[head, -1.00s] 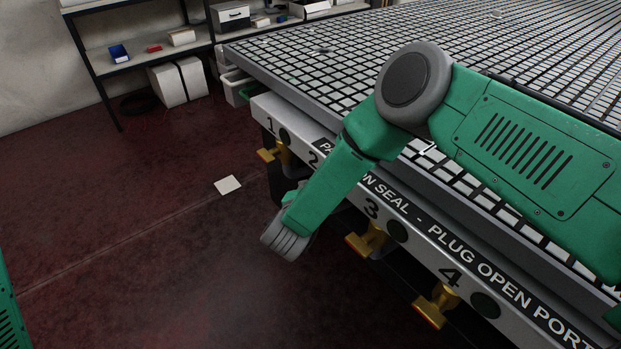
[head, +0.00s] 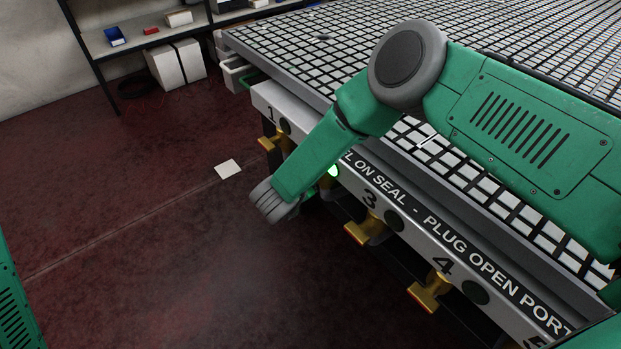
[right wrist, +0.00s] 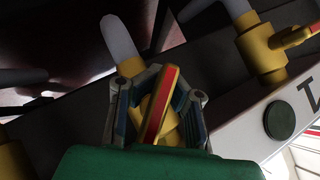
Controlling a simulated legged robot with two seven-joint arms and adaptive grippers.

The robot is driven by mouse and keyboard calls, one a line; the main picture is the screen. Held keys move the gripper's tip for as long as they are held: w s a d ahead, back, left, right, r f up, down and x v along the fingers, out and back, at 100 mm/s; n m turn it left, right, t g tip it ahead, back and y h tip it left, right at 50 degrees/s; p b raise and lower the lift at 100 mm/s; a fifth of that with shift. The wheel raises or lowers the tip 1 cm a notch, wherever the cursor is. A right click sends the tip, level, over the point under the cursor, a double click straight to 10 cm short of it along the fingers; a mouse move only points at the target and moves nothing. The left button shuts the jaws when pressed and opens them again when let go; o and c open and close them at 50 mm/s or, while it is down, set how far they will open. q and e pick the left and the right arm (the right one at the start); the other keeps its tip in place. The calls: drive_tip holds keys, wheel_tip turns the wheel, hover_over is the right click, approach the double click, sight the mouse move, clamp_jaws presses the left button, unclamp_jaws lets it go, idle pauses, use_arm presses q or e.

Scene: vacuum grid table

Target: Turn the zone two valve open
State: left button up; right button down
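In the right wrist view the yellow zone two valve handle (right wrist: 161,104), with a red stripe, stands between the two fingers of my right gripper (right wrist: 158,92). The fingers are spread on either side of it, with a gap visible on the left; contact on the right is unclear. This handle points roughly across the manifold, unlike the valve one handle (right wrist: 292,37), which lies more along it. In the head view my forearm hides valve two and the gripper. A green lit lamp (head: 333,171) shows at zone two's place. My left gripper is not in view.
Yellow valves three (head: 364,229) and four (head: 430,291) stick out below the label rail beside dark round lamps. Valve one (head: 272,145) is just left of my arm. The grid table (head: 470,185) lies under my arm. The floor at left is open.

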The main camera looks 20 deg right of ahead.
drive_tip(key=shift+s+a+f, duration=0.4)
drive_tip(key=shift+s+a, duration=0.15)
drive_tip(key=shift+a, duration=0.05)
drive_tip(key=c, duration=1.6)
unclamp_jaws()
drive_tip(key=shift+r, duration=0.3)
drive_tip(key=shift+a+r, duration=0.1)
drive_tip(key=v, duration=1.2)
